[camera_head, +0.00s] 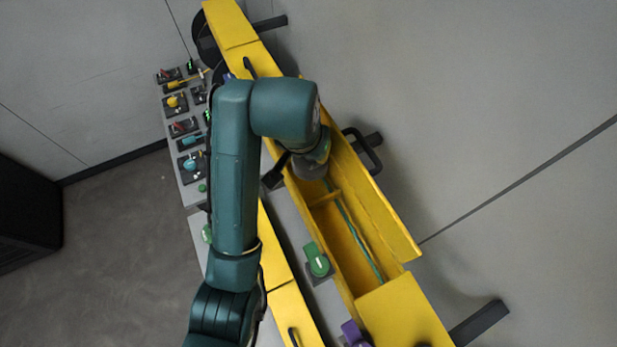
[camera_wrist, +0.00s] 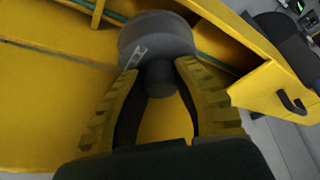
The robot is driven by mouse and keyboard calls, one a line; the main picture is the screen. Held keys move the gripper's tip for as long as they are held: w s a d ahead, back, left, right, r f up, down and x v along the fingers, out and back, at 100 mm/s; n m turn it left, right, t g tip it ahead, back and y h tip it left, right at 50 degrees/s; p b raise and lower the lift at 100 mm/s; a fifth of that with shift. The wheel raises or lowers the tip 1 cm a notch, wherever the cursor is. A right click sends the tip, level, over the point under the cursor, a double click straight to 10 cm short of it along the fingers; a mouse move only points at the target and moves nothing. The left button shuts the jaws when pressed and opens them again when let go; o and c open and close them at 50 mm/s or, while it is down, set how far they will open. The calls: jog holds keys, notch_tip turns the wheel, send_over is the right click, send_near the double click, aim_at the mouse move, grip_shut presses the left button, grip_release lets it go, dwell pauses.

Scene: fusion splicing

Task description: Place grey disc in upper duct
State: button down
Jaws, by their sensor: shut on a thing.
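The grey disc (camera_wrist: 158,38) is in my gripper (camera_wrist: 160,82), whose two yellow ridged fingers are shut on the disc's knob in the wrist view. The disc is in or just over the open yellow upper duct (camera_head: 352,240); I cannot tell whether it touches the duct floor. In the head view the disc (camera_head: 310,168) shows only in part below my wrist, at the duct's upper end. My arm hides the fingers there. A thin green cable runs along the inside of the duct and passes behind the disc in the wrist view.
A yellow cover (camera_head: 403,315) closes the duct's near end. A green-knobbed part (camera_head: 317,262) and a purple part (camera_head: 354,334) stand by its left wall. A lower yellow duct (camera_head: 290,305) runs alongside. A panel with several coloured devices (camera_head: 187,130) lies at the left.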

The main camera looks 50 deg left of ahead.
aim_at(307, 166)
notch_tip(307, 166, down, 8)
jog(key=shift+r, duration=0.1)
dwell(0.4)
jog(key=c, duration=1.2)
grip_release()
jog(key=v, duration=1.2)
